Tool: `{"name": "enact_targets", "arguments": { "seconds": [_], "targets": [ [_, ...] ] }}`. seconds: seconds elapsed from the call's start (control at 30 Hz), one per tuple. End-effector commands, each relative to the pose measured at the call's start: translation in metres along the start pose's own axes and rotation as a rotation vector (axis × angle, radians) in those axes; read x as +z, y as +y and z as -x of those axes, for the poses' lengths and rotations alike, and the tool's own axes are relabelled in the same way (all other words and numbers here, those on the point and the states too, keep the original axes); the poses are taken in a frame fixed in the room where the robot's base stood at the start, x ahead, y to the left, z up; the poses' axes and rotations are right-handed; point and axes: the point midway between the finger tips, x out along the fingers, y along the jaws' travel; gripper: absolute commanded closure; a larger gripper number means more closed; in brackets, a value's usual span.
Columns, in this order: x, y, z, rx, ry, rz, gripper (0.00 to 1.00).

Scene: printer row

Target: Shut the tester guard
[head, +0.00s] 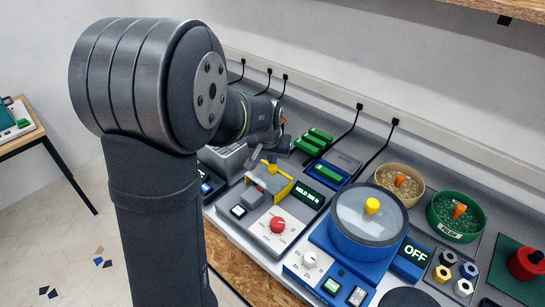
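The tester (262,232) is a grey unit with a red knob (278,225), a white button and a lit green display (308,193) that seems to read a HOLD value. A yellow frame (284,190) with a small yellow knob on top stands at its back; it seems to be the guard, but I cannot tell how far open it is. My gripper (284,146) is behind and above the yellow frame, partly hidden by my own arm. A gap shows between it and the frame. Its fingers are too small and dark to read.
A blue round machine (340,255) with a clear lid stands right of the tester. Black cables run to the back wall rail. My arm blocks the left side.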

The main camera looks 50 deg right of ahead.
Motion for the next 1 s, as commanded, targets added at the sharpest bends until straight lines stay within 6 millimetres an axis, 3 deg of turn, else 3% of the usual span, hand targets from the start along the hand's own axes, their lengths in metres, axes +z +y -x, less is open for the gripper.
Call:
{"name": "enact_targets", "arguments": {
  "seconds": [0.23,0.6,0.8,1.0],
  "targets": [
    [-0.039,0.0,-0.012,0.0,0.009,0.0,1.0],
    [-0.037,0.0,0.066,0.0,0.016,0.001,1.0],
    [-0.037,0.0,0.087,0.0,0.013,0.001,1.0],
    [-0.037,0.0,0.091,0.0,0.013,0.001,1.0]
  ]
}}
